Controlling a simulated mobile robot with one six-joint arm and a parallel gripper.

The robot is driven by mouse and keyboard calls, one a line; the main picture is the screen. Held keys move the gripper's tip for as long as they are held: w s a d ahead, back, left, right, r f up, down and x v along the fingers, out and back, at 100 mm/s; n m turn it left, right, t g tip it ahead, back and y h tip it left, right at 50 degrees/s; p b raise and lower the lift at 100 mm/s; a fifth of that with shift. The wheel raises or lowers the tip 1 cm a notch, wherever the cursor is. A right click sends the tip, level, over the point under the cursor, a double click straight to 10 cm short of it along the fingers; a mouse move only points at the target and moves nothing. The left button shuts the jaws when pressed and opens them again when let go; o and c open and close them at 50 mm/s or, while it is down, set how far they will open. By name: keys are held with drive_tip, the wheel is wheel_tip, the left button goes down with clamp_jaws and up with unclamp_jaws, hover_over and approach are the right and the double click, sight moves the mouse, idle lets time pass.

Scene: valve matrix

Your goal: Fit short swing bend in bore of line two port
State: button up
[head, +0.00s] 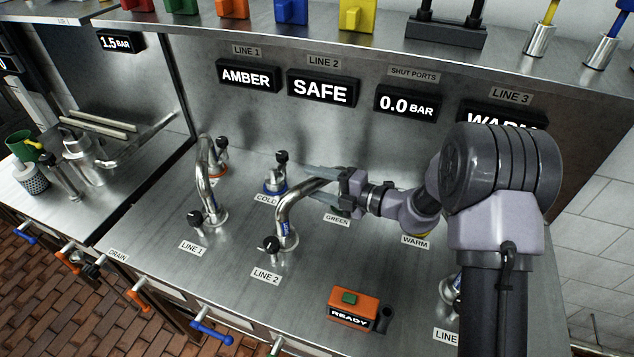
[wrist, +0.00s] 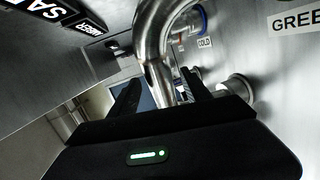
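A polished curved pipe bend (head: 300,197) rises from the line two port (head: 285,243) at the LINE 2 label. Its lower end looks seated in the port collar, though the bore itself is hidden. Its upper part arches right towards my gripper (head: 318,182), and its far end is hidden there. My gripper reaches in from the right with its fingers spread on either side of the bend. In the wrist view the bend (wrist: 155,55) passes between the fingers (wrist: 160,95), with a gap at the left finger.
Another bend (head: 204,165) stands at line one, to the left. The COLD port (head: 275,187) with a blue collar is behind. An orange READY box (head: 353,308) sits in front. The SAFE display (head: 322,90) is on the back panel.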

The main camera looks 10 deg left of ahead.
drive_tip(key=shift+f, duration=0.1)
drive_tip(key=p+v, duration=0.2)
drive_tip(key=v, duration=0.5)
drive_tip(key=shift+w, duration=0.1)
drive_tip(key=shift+d, duration=0.25)
wheel_tip(320, 180, up, 8)
drive_tip(key=p, duration=0.8)
